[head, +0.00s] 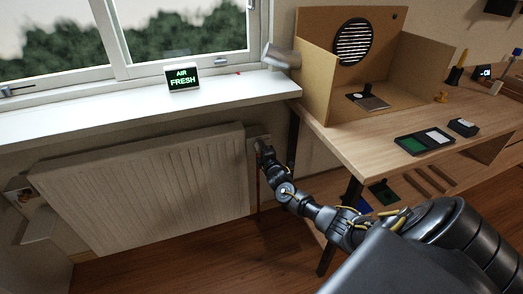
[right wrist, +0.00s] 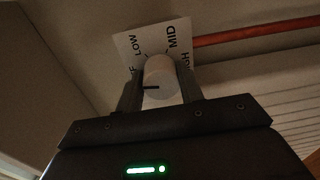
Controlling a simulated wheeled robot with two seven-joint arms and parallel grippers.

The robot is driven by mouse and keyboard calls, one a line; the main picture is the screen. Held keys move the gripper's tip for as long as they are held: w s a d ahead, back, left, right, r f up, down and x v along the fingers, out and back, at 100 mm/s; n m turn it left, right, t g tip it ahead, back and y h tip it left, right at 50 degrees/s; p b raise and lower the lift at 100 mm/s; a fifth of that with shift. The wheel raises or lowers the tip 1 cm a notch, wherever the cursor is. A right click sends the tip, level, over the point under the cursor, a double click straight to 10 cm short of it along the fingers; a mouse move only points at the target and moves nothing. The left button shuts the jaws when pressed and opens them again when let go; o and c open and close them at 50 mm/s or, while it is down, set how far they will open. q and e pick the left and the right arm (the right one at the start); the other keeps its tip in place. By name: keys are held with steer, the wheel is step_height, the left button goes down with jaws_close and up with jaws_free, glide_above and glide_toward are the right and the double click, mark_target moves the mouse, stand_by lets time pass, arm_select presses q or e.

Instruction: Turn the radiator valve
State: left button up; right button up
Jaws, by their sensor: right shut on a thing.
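The white radiator (head: 150,185) hangs under the window sill in the head view. My right gripper (head: 264,150) is at its upper right corner. In the right wrist view my right gripper (right wrist: 160,92) is shut on the round white valve knob (right wrist: 160,74), with one finger on each side. A black line on the knob lies near its left side. Behind the knob is a white dial plate (right wrist: 151,43) reading LOW and MID, with HIGH and a final F partly hidden. My left gripper is not in view.
A white sill (head: 120,108) with an AIR FRESH sign (head: 182,78) runs above the radiator. A wooden desk (head: 350,135) with a cardboard-coloured box (head: 414,62) stands to the right, its dark leg close to my right arm. A reddish pipe (right wrist: 245,38) runs beside the dial plate.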

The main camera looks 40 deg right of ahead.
steer(key=o, duration=1)
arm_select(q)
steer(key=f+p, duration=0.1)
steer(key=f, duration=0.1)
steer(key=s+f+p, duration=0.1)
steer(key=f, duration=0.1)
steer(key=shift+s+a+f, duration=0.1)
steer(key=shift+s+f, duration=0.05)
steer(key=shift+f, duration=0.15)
arm_select(e)
steer(key=v, duration=1)
steer(key=shift+s+a, duration=0.15)
steer(key=shift+s, duration=0.2)
